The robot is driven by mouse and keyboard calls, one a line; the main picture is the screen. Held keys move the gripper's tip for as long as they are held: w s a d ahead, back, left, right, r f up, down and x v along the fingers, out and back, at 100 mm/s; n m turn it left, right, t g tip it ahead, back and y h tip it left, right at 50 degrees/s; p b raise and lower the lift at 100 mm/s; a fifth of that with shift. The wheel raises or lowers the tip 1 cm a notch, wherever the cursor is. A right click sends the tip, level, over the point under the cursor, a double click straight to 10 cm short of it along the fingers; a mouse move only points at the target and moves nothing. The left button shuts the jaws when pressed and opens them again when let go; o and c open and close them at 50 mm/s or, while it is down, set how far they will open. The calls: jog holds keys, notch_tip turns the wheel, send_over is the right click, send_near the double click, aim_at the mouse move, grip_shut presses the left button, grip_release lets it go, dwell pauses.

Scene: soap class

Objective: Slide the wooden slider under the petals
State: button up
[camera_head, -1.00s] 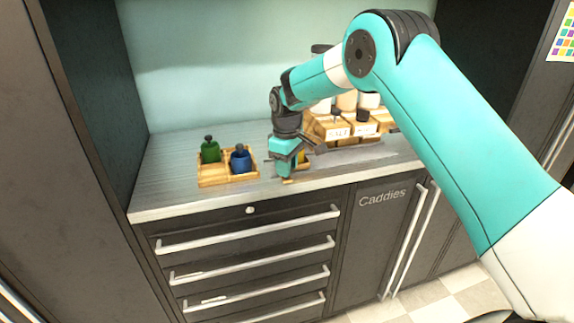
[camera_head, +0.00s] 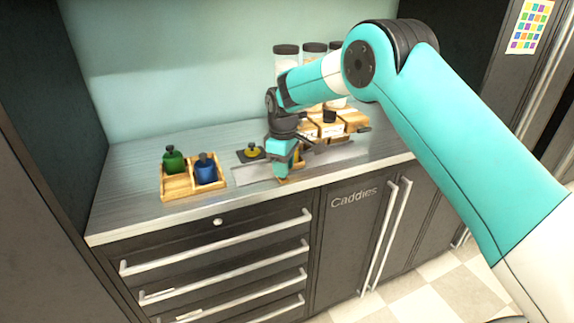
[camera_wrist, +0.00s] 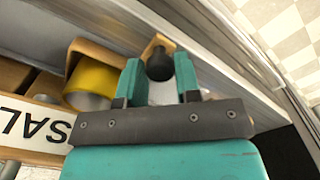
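My gripper (camera_head: 284,172) hangs low over the front part of the counter, right of the bottle tray. In the wrist view its teal fingers (camera_wrist: 160,82) stand close on both sides of a black knob (camera_wrist: 160,64). The knob is on a small wooden slider (camera_wrist: 158,42), mostly hidden; a bit of wood shows below the gripper in the head view. A grey metal strip (camera_head: 255,175) runs under it along the counter. Wooden boxes with white labels (camera_head: 333,130) stand behind and right. One label reads "SAL…" upside down (camera_wrist: 35,122); I cannot read "petals".
A wooden tray (camera_head: 176,186) holds a green bottle (camera_head: 174,161) and a blue bottle (camera_head: 206,170). A yellow item on a dark base (camera_head: 251,152) sits behind the strip. Tall jars (camera_head: 287,60) stand at the back. A yellow cylinder shows near the fingers (camera_wrist: 90,84).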

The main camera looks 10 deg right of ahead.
jog(key=o, duration=0.3)
jog(key=shift+o, duration=0.2)
jog(key=shift+r, duration=0.1)
notch_tip(320, 180, up, 17)
jog(key=b, duration=0.1)
jog(key=shift+r, duration=0.15)
